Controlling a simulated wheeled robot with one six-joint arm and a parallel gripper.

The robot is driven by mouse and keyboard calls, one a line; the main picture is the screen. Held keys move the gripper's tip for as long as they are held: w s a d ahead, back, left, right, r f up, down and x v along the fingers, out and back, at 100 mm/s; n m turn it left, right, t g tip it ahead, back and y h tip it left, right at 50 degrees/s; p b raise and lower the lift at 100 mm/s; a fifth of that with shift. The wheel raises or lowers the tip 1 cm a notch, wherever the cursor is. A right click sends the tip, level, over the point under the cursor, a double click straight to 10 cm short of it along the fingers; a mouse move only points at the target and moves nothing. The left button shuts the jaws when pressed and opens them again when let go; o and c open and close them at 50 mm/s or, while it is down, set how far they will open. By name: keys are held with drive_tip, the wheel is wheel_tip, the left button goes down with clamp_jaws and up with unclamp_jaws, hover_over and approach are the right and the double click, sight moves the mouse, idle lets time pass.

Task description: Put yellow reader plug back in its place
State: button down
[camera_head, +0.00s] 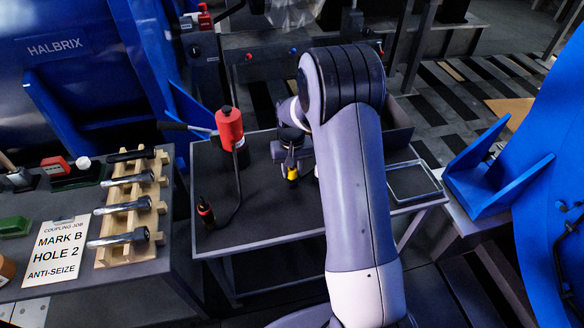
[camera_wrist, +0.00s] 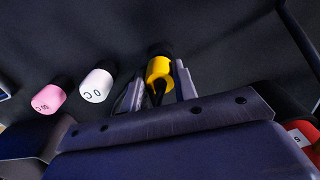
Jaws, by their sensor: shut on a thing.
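The yellow reader plug (camera_wrist: 160,69) is between the two fingers of my gripper (camera_wrist: 157,88) in the wrist view, with a dark part at its far end. In the head view the yellow plug (camera_head: 292,174) shows just below my gripper (camera_head: 291,164), over the dark table. I cannot tell whether the plug touches the table or a socket. A white plug (camera_wrist: 97,85) and a pink plug (camera_wrist: 48,98) with dark markings stand to its left in the wrist view. My arm hides much of the area right of the gripper in the head view.
A red tool (camera_head: 230,128) with a black cable leading to a dark probe (camera_head: 206,212) is on the dark table (camera_head: 262,218), left of my gripper. A clear-edged tray (camera_head: 413,181) lies to the right.

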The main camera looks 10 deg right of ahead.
drive_tip(key=shift+f+b, duration=0.45)
drive_tip(key=shift+f, duration=0.35)
drive_tip(key=c, duration=1)
unclamp_jaws()
drive_tip(key=shift+c, duration=0.2)
drive_tip(key=shift+r, duration=0.15)
wheel_tip(320, 180, up, 11)
drive_tip(key=shift+f+p, duration=0.2)
drive_tip(key=shift+p, duration=0.65)
drive_tip(key=shift+f+b, duration=0.55)
drive_tip(key=shift+f, duration=4.45)
